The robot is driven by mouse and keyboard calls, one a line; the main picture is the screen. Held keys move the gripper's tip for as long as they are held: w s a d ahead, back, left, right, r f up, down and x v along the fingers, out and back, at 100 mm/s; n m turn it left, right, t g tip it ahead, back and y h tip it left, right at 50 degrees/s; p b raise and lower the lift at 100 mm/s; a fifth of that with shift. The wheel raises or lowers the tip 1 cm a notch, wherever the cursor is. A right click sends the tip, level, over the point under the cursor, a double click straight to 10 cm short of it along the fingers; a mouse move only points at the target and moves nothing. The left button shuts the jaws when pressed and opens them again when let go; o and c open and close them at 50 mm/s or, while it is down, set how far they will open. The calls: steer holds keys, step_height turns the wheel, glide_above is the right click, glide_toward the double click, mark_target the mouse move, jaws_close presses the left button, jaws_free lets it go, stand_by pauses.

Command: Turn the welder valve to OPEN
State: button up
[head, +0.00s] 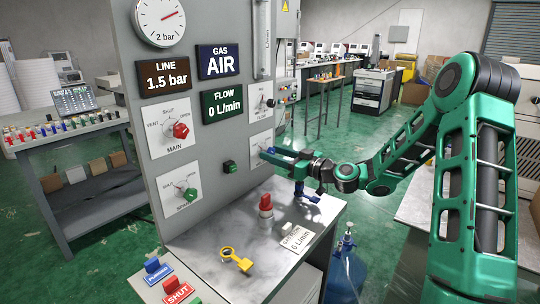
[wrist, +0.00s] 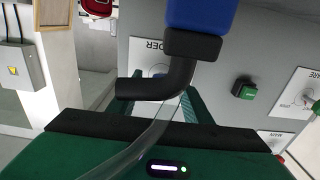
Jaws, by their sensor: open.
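A white valve plate (head: 262,139) is low on the right of the grey panel, with my gripper (head: 283,159) in front of its lower part. In the wrist view this plate (wrist: 145,52) shows lettering ending in "DER"; the rest is covered. My gripper is open, close to the panel; contact with a knob cannot be made out.
The panel also carries the red MAIN knob (head: 181,130), a green knob (head: 191,194) and a green button (head: 229,167). A red-topped object (head: 265,203) and a yellow ring-ended tag (head: 236,260) are on the bench below. A blue bottle (head: 345,245) stands beside the bench.

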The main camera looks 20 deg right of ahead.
steer(key=shift+x, duration=0.9)
steer(key=shift+s, duration=0.1)
steer(key=c, duration=1.1)
steer(key=shift+o, duration=0.2)
steer(key=shift+m, duration=0.3)
steer(key=m, duration=0.4)
steer(key=shift+m, duration=0.3)
steer(key=m, duration=0.5)
steer(key=shift+d, duration=0.15)
